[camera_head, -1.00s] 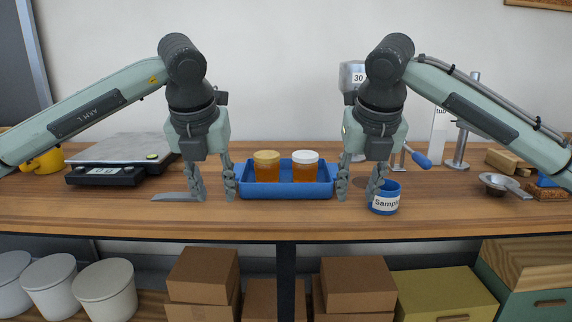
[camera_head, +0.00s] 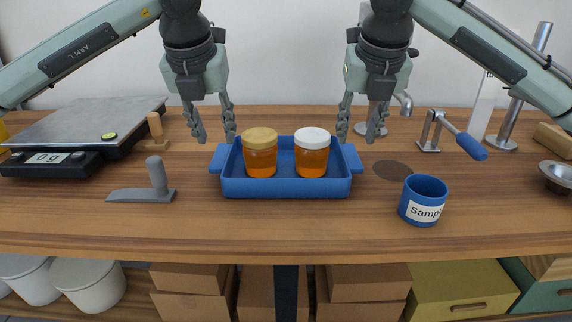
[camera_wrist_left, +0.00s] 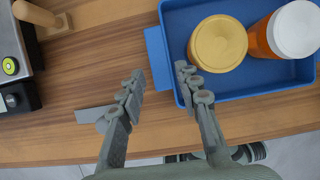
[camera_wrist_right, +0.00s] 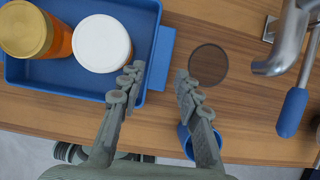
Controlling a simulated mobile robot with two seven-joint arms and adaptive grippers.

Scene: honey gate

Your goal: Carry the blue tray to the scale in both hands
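The blue tray (camera_head: 286,188) lies on the wooden table in front of me, with a tab handle at each short end. Two amber honey jars stand in it: one with a gold lid (camera_head: 260,139), one with a white lid (camera_head: 312,139). My left gripper (camera_head: 215,138) is open and empty above the tray's left end. My right gripper (camera_head: 357,136) is open and empty above its right end. Both wrist views show the fingers apart, with nothing between them.
A scraper (camera_head: 143,192) lies between scale and tray, with a wooden-handled tool (camera_head: 156,128) behind it. A blue "Sample" cup (camera_head: 423,200) stands right of the tray, near a dark round mark (camera_head: 392,169). A blue-handled crank (camera_head: 463,139) stands further right.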

